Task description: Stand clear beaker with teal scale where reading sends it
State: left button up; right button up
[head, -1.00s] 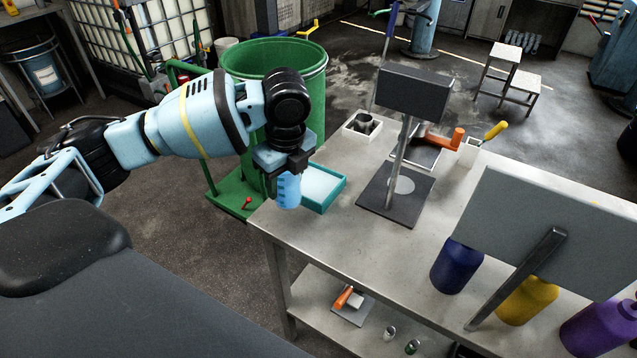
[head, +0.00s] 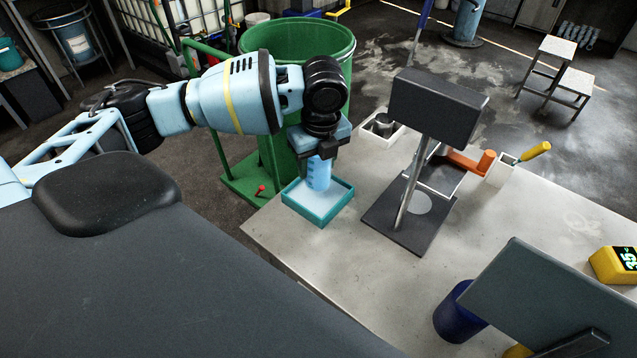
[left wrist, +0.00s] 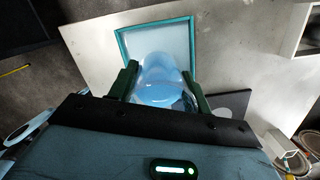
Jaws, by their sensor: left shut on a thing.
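A clear bluish beaker (head: 318,174) is in my left gripper (head: 318,155), which is shut on it. In the left wrist view the beaker (left wrist: 163,82) sits between the two dark green fingers and looks transparent. A teal-rimmed tray (head: 331,219) with a pale inside lies at the table corner. The beaker is over this tray in the head view; I cannot tell whether it touches the tray floor. The tray's teal rim (left wrist: 124,44) also shows in the left wrist view. A yellow device (head: 613,266) with a green digital reading stands at the right edge. My right gripper is not in view.
A dark stand with a box head (head: 436,105) rises right of the tray. Behind it are a white holder with a grey cup (head: 384,126) and an orange-handled tool (head: 472,162). A grey panel (head: 550,300) and blue bottle (head: 456,315) stand front right. A green bin (head: 300,45) is behind.

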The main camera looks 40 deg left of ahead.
aim_at(317, 181)
pick_arm(q)
jog(key=shift+f, duration=0.5)
notch_tip(317, 181, down, 4)
jog(key=shift+f, duration=0.35)
jog(key=shift+f, duration=0.2)
jog(key=o, duration=1.1)
jog(key=shift+r, duration=0.15)
